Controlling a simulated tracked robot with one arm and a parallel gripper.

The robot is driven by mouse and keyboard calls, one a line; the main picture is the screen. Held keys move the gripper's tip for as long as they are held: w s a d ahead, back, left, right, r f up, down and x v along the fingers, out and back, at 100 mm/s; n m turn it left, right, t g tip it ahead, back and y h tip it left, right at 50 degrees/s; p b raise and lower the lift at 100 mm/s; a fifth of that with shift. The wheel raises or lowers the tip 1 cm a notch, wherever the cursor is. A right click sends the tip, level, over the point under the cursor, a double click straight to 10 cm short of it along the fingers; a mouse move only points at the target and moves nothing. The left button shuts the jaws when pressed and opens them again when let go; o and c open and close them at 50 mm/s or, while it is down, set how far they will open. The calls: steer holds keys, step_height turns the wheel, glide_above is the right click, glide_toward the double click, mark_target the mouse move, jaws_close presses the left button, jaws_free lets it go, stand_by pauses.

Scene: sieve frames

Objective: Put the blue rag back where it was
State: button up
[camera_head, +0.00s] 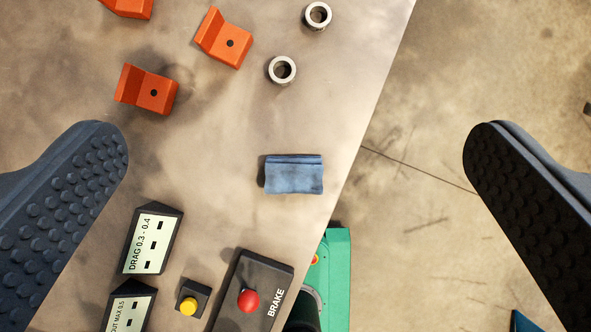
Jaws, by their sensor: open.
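The blue rag (294,178) lies folded on the grey metal tabletop (220,125), close to the table's slanted right edge. My gripper (296,150) is open and empty. Its two dark, studded fingers stand wide apart at the left and right of the picture, with the rag in the gap between them and not touched. The left finger shows over the tabletop, the right one over the floor. How high the fingers are above the table I cannot tell.
Orange angled brackets (224,38) and two metal rings (282,70) lie above the rag. Below are labelled display blocks (152,239), a yellow button (188,306) and a red BRAKE button (248,300). A green machine part (338,275) shows beyond the edge. Bare tabletop surrounds the rag.

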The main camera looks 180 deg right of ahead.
steer(key=s+r+t, duration=0.3)
steer(key=s+r, duration=0.1)
steer(key=r, duration=0.7)
steer(key=s+r+t, duration=0.2)
steer(key=s+r, duration=0.3)
steer(key=r, duration=0.6)
steer(key=s+r+t, duration=0.3)
steer(key=s+r, duration=0.2)
steer(key=r, duration=0.7)
steer(key=shift+t, duration=0.3)
steer(key=shift+d, duration=0.1)
steer(key=shift+f+b, duration=0.85)
steer(key=shift+f, duration=0.1)
